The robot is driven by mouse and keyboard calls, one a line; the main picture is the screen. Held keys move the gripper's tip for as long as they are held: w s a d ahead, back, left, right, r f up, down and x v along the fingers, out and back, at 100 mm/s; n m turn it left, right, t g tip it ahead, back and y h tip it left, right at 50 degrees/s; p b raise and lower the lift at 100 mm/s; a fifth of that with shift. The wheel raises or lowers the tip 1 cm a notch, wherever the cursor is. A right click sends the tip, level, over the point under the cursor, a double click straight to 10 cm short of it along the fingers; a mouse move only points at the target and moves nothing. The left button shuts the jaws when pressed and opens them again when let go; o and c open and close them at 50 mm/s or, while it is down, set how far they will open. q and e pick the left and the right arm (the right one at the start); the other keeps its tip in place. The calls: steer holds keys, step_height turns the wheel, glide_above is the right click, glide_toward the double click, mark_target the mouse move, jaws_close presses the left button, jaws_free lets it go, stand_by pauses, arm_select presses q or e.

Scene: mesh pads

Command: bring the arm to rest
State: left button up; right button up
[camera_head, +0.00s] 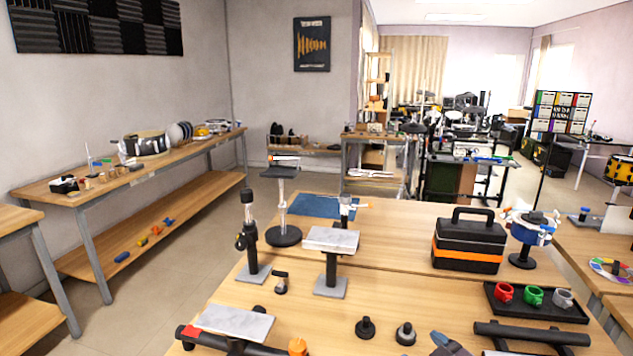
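Neither of my grippers can be made out in the head view, and no arm of mine clearly comes in from the left or the right. The wooden table (330,305) in front of me holds stands, pads and tools. A pale flat pad (331,240) sits on a short black post at the table's middle. Another pale flat pad (236,321) lies low at the front left, over a dark bar with a red end. A blue-grey item (447,344) with a bit of orange is cut off by the bottom edge, and I cannot tell what it is.
A black and orange toolbox (469,244) stands at the right. A black tray (537,307) holds red, green and grey cups. Black bars (532,334) lie at the front right. A tall black stand (284,205) rises at the back left. Bare wood shows around the front middle.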

steer(key=s+d+f+m+g+h, duration=0.1)
steer(key=s+d+f+m+h, duration=0.1)
steer(key=s+f, duration=0.6)
steer(key=s+d+f+m+g+h, duration=0.1)
steer(key=s+d+f+m+h, duration=0.2)
steer(key=s+f, duration=0.5)
steer(key=s+d+m, duration=0.1)
steer(key=s+m, duration=0.1)
steer(key=s, duration=0.4)
steer(key=shift+s+d+f+h, duration=0.3)
steer(key=shift+s, duration=0.05)
